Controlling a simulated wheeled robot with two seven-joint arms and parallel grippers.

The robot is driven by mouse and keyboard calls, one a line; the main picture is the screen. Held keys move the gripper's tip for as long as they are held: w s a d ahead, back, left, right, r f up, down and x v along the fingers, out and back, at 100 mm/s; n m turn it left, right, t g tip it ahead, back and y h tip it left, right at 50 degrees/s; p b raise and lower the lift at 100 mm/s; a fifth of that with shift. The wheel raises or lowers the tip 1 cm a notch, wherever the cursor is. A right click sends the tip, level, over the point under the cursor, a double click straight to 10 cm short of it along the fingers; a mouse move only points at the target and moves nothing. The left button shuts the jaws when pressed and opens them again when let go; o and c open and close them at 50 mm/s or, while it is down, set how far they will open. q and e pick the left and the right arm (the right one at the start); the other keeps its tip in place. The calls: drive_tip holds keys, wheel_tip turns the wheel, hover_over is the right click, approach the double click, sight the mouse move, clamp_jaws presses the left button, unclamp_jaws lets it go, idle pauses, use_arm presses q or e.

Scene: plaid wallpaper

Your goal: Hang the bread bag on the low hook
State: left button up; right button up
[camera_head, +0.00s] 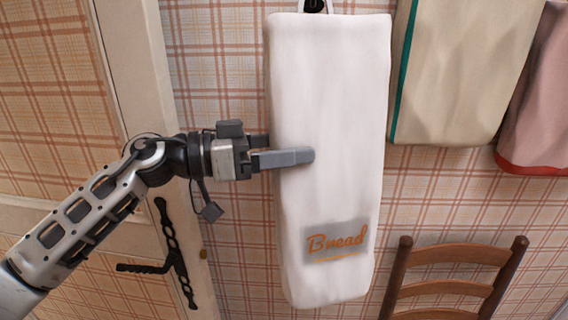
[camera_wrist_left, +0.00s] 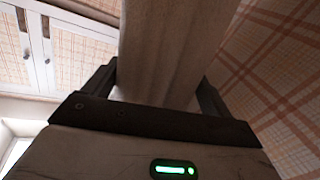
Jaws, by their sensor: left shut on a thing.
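The bread bag (camera_head: 330,85) is a long white cloth bag with an orange "Bread" label near its bottom. It hangs upright, close to the plaid wall. A dark hook (camera_head: 315,5) shows at the top edge inside the bag's white loop; the picture cuts it off, so I cannot tell whether the loop rests on it. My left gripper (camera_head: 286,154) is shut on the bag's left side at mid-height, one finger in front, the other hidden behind. In the left wrist view the bag (camera_wrist_left: 165,50) rises between both fingers. My right gripper is out of view.
A beige bag with a green edge (camera_head: 470,70) and a pink bag with a red hem (camera_head: 540,100) hang to the right. A wooden chair (camera_head: 455,255) stands below them. A cream door (camera_head: 150,75) with a black handle (camera_head: 172,250) is at the left.

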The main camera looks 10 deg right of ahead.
use_arm(q)
drive_tip(key=shift+w+d+f, duration=0.15)
drive_tip(key=shift+w+f, duration=0.05)
drive_tip(key=shift+w, duration=0.25)
drive_tip(key=shift+w+d+f+p, duration=0.1)
drive_tip(key=shift+w+f+p, duration=0.25)
drive_tip(key=shift+f+p, duration=0.3)
